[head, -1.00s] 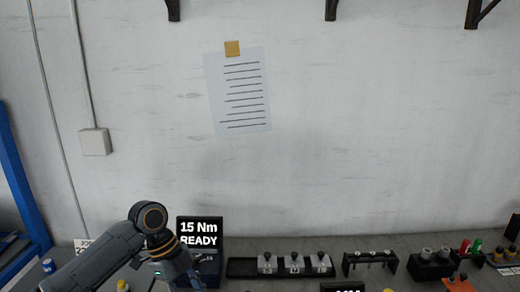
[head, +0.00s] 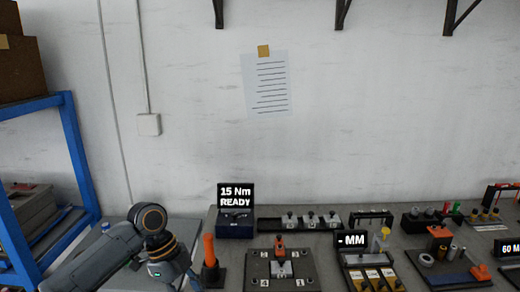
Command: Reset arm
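My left arm comes in from the lower left. Its bent grey links with orange rings show, but its gripper is below the picture's lower edge. My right arm and its gripper are not in view. On the bench, a dark square plate (head: 258,272) carries a small metal block with an orange-topped part (head: 280,252). An orange-handled tool (head: 210,252) stands upright just right of my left arm.
A display (head: 236,196) reads "15 Nm READY". A rack of metal blocks (head: 299,222) stands at the back. Another display (head: 352,240), fixtures and small coloured parts fill the right. A blue shelf (head: 78,160) stands at the left. The wall holds a paper sheet (head: 266,84).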

